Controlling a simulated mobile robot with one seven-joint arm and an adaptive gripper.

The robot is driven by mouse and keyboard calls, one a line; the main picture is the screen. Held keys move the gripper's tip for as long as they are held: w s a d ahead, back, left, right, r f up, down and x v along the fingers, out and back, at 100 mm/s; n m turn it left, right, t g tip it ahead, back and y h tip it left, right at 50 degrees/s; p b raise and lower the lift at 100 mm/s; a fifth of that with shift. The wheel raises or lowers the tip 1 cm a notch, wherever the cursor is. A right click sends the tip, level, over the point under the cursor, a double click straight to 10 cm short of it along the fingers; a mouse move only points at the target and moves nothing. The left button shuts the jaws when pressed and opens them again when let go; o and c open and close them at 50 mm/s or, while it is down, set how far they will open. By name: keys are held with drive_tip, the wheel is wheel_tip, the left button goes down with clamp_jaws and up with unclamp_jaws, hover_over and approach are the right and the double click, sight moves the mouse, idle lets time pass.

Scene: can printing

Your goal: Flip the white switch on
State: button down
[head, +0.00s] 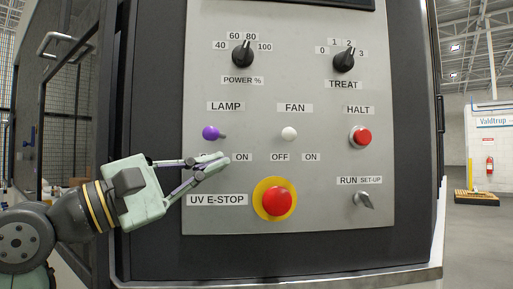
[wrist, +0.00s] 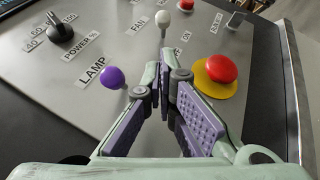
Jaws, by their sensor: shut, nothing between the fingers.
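The white switch (head: 289,133) is a small round knob under the FAN label on the grey panel, above the OFF and ON labels. In the head view its tilt is hard to tell. In the wrist view the white switch (wrist: 162,19) stands at the top, beyond my fingertips. My gripper (head: 224,161) is shut and empty, pointing right, to the left of the white switch and a little below it. In the wrist view the fingers of my gripper (wrist: 172,78) come together at their tips. They look apart from the white switch.
The purple LAMP switch (head: 210,133) sits just above my fingers. The red UV E-STOP button (head: 277,201) on its yellow ring lies below and right of them. A red HALT button (head: 361,137), two black dials and a RUN/SET-UP selector (head: 363,199) are also on the panel.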

sight(264, 145)
drive_tip(key=p+x, duration=0.2)
drive_tip(key=x, duration=0.8)
drive_tip(key=shift+p, duration=0.4)
drive_tip(key=shift+s, duration=0.2)
drive_tip(key=shift+d+n+t, duration=0.2)
drive_tip(key=shift+n+t, duration=0.1)
